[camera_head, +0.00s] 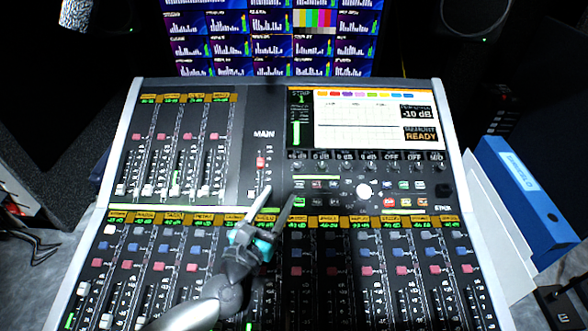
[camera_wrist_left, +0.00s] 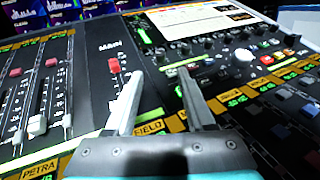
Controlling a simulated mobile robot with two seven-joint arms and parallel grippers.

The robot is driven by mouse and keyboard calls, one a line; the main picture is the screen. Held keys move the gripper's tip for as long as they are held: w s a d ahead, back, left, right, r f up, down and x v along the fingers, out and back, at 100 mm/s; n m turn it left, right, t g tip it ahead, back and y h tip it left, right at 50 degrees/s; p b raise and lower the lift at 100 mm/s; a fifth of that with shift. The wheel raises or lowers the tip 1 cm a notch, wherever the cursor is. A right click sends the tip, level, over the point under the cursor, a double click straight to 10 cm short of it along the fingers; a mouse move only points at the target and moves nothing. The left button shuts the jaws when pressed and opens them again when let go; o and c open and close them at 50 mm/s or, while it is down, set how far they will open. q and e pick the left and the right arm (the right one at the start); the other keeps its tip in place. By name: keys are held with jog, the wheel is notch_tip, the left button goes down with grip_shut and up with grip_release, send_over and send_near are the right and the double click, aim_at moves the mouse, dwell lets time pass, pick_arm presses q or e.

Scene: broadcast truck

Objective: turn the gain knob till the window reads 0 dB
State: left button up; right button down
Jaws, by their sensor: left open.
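A mixing console carries a screen at its upper right. A row of small dark knobs (camera_head: 371,166) lies just under the screen. My left gripper (camera_head: 281,198) is open and empty, left of the white knob and apart from it. In the wrist view its fingers (camera_wrist_left: 160,76) spread over the panel. My right gripper is not in view.
Several channel faders fill the console's left and front. A second window (camera_head: 421,134) reads READY.

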aim_at(296, 167)
pick_arm(q)
jog(key=b+x, duration=0.1)
jog(key=x, duration=0.8)
jog(key=shift+w+d, duration=0.15)
jog(key=shift+w, duration=0.1)
jog(key=shift+c, duration=0.3)
grip_shut()
